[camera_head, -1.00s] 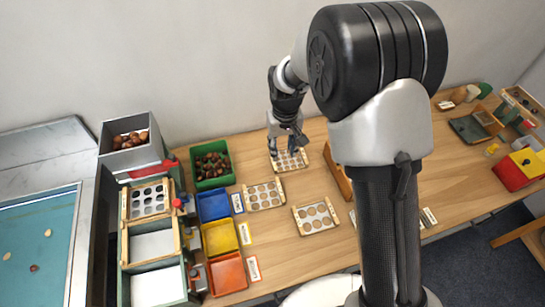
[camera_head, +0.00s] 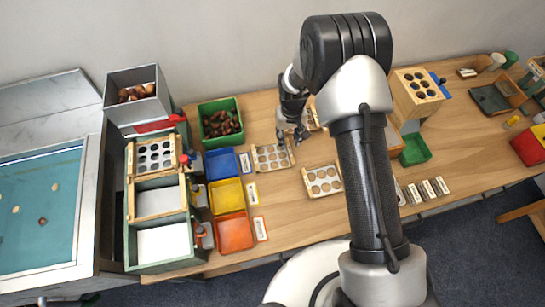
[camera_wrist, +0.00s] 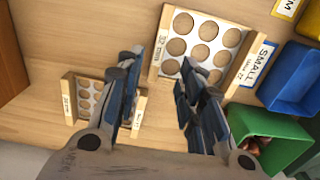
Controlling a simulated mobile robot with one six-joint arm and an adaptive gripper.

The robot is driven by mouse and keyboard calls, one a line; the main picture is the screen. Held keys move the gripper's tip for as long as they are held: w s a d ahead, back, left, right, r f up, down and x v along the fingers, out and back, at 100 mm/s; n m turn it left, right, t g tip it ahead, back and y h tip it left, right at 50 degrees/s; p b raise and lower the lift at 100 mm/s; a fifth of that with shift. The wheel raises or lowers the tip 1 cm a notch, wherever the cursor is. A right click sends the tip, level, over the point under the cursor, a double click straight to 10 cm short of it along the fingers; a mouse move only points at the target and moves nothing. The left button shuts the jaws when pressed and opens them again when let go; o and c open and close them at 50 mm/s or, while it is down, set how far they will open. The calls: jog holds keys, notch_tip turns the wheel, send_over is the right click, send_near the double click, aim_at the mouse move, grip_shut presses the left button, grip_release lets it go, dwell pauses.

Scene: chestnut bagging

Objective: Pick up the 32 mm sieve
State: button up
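A pale sieve board with round holes and wooden side rails (camera_head: 272,157) lies on the table beside the blue bin. In the wrist view this sieve (camera_wrist: 200,42) lies ahead of the fingers, and its rail label seems to read 32 mm. A second sieve (camera_head: 313,117) lies behind my gripper, partly hidden. It also shows in the wrist view (camera_wrist: 88,98), with a label too small to read surely. A third sieve (camera_head: 322,180) with larger holes lies nearer. My gripper (camera_head: 292,141) is open and empty above the table between the first two sieves; its spread fingers also show in the wrist view (camera_wrist: 162,60).
A green bin of chestnuts (camera_head: 220,122) and blue (camera_head: 221,163), yellow (camera_head: 226,192) and orange bins (camera_head: 234,232) stand left. A wooden stand with a holed top (camera_head: 418,92) and a small green tray (camera_head: 414,150) are right of my arm.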

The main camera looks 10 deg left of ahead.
aim_at(290, 150)
jog(key=f, duration=0.1)
jog(key=f+b, duration=0.1)
jog(key=f, duration=0.1)
jog(key=s+d+f, duration=0.1)
jog(key=shift+f+b, duration=0.35)
jog(key=shift+b, duration=0.05)
jog(key=shift+f, duration=0.35)
jog(key=shift+c, duration=0.4)
grip_shut()
